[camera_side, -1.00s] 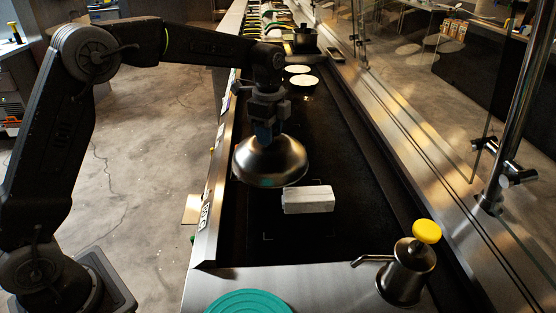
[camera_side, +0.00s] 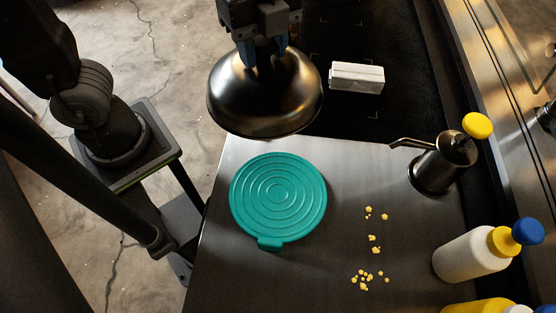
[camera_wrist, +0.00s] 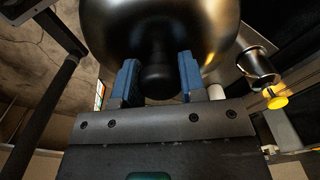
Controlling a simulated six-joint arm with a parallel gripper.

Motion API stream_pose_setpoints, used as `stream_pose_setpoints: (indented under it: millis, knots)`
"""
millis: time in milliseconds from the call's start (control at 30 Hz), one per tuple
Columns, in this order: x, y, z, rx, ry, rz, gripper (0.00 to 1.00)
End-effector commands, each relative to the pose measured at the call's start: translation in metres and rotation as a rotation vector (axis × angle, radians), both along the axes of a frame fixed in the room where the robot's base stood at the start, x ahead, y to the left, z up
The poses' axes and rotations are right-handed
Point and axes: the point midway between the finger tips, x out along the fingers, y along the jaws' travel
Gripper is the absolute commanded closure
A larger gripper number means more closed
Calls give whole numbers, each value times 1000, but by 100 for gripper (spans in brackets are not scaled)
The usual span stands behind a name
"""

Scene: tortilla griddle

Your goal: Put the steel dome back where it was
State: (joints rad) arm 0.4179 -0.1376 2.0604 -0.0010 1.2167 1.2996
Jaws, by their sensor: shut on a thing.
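The steel dome (camera_side: 262,100) hangs rim down from my gripper (camera_side: 262,56), in the air near where the griddle's front end meets the near counter. My gripper is shut on its dark knob; in the wrist view the knob (camera_wrist: 158,78) sits between the blue fingers and the dome's shell (camera_wrist: 160,25) fills the top. In the side view the fingers partly hide the knob. A teal round mat with a tab (camera_side: 278,180) lies flat on the near counter, closer to the camera than the dome.
A pale block (camera_side: 356,77) lies on the dark griddle, right of the dome, among thin corner marks. A steel can with a yellow knob (camera_side: 440,165), a white bottle (camera_side: 472,256) and yellow crumbs (camera_side: 373,238) stand or lie on the counter's right side.

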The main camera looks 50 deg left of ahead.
Motion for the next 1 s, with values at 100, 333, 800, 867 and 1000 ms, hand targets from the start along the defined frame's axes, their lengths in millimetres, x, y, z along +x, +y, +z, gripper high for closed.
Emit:
stream_pose_setpoints:
  millis: [100, 333, 800, 867, 1000]
  knots:
    - [-11, -6, -4, 0, 1, -15, 96]
    - [-30, -47, -31, 2, 4, -21, 96]
    - [-55, -108, -72, 0, 1, -12, 96]
    - [-55, -108, -78, 1, 2, -11, 96]
    - [-55, -107, -99, 2, 3, -11, 96]
